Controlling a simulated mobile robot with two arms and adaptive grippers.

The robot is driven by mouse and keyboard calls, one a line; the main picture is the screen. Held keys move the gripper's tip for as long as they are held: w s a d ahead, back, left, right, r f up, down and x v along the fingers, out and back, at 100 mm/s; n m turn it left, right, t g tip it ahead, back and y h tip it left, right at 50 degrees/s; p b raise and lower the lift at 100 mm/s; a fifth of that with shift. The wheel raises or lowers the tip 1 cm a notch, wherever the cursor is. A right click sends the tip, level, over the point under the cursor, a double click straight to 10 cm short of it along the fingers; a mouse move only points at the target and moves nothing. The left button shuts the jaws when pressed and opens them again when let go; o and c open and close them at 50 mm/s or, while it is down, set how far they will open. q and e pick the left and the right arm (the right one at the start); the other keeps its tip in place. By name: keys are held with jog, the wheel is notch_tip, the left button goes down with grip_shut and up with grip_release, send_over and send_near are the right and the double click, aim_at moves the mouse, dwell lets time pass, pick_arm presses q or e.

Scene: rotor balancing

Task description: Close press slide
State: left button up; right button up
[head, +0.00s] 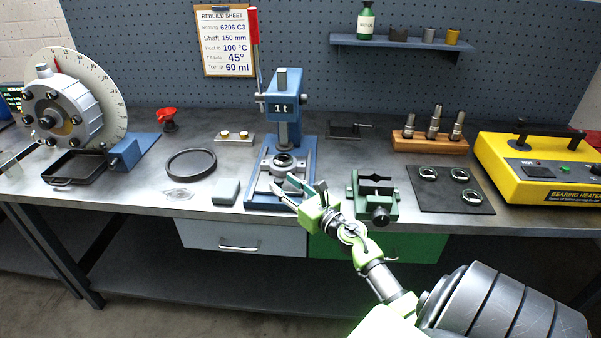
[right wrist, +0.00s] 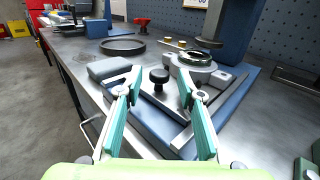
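The blue arbor press (head: 283,110), marked 1 t, stands at the middle of the bench with a red-tipped lever. Its metal slide (right wrist: 215,76) lies on the blue base and carries a bearing ring (right wrist: 194,57), also visible in the head view (head: 284,160). A black knob (right wrist: 158,76) is at the slide's front. My right gripper (head: 303,189) is at the front of the press base. In the right wrist view its teal fingers (right wrist: 162,92) are open, one on each side of the knob; contact cannot be told. My left gripper is not in view.
A green vise (head: 374,198) stands just right of my right gripper. A grey block (head: 225,191) and a black ring (head: 191,163) lie left of the press. A dark mat (head: 450,203) with bearings and a yellow heater (head: 535,165) are at right.

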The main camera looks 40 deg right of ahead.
jog(key=s, duration=0.8)
jog(key=shift+s+a, duration=0.35)
jog(key=shift+s, duration=0.05)
